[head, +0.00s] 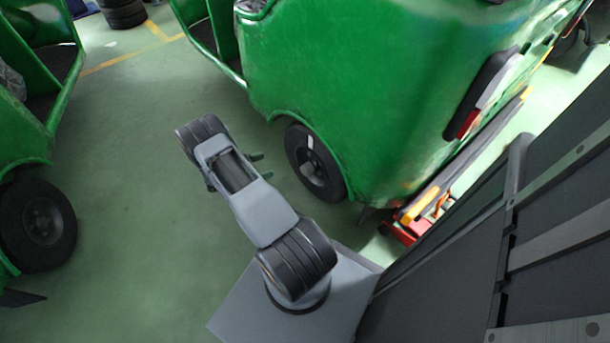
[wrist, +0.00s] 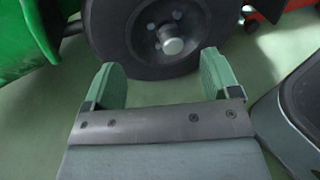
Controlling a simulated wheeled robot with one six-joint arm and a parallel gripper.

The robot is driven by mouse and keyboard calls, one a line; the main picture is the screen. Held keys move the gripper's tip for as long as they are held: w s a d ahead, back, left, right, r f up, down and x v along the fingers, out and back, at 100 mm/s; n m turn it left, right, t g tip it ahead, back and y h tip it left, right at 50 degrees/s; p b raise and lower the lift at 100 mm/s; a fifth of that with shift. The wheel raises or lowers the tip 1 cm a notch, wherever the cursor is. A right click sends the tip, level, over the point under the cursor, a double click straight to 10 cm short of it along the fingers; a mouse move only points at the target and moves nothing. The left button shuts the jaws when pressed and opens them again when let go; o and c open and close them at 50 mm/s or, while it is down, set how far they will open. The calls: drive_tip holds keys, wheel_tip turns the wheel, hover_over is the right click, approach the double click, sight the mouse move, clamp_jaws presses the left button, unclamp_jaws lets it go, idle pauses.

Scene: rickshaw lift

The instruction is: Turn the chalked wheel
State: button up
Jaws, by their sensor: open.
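The black wheel (head: 303,172) with a dark hub sits under the side of the green rickshaw (head: 370,80). A small white mark (head: 310,142) shows on its upper face. In the wrist view the wheel (wrist: 110,30) fills the top middle, with its light hub cap (wrist: 173,46) just beyond my fingertips; its top is cut off. My gripper (head: 262,166) is open and empty, its green fingers pointing at the wheel with a gap left. In the wrist view my gripper (wrist: 160,75) shows its fingers apart below the hub, one toward each side. I cannot tell whether the wheel touches the floor.
A red and orange jack-like device (head: 420,213) stands by the rickshaw's lower edge, right of the wheel. Another green rickshaw with a black wheel (head: 38,225) stands at the left. Loose tyres (head: 122,12) lie at the back. The green floor (head: 140,130) between the rickshaws is clear.

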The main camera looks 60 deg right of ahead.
sight(303, 171)
drive_tip(key=s+d+f+n+t+h+b, duration=0.1)
drive_tip(key=s+f+n+h, duration=0.1)
drive_tip(key=f, duration=0.5)
drive_tip(key=s+d+f+n+t+h+b, duration=0.1)
drive_tip(key=s+d+f+n, duration=0.15)
drive_tip(key=f, duration=0.45)
drive_tip(key=b+x, duration=0.1)
drive_tip(key=x, duration=0.3)
drive_tip(key=b+x, duration=0.1)
drive_tip(key=x, duration=0.3)
drive_tip(key=b+x, duration=0.1)
drive_tip(key=x, duration=0.3)
drive_tip(key=shift+s+d+r, duration=0.1)
drive_tip(key=shift+s+r, duration=0.2)
drive_tip(key=shift+s, duration=0.05)
drive_tip(key=shift+c, duration=0.5)
drive_tip(key=c, duration=1.2)
drive_tip(key=shift+n, duration=0.25)
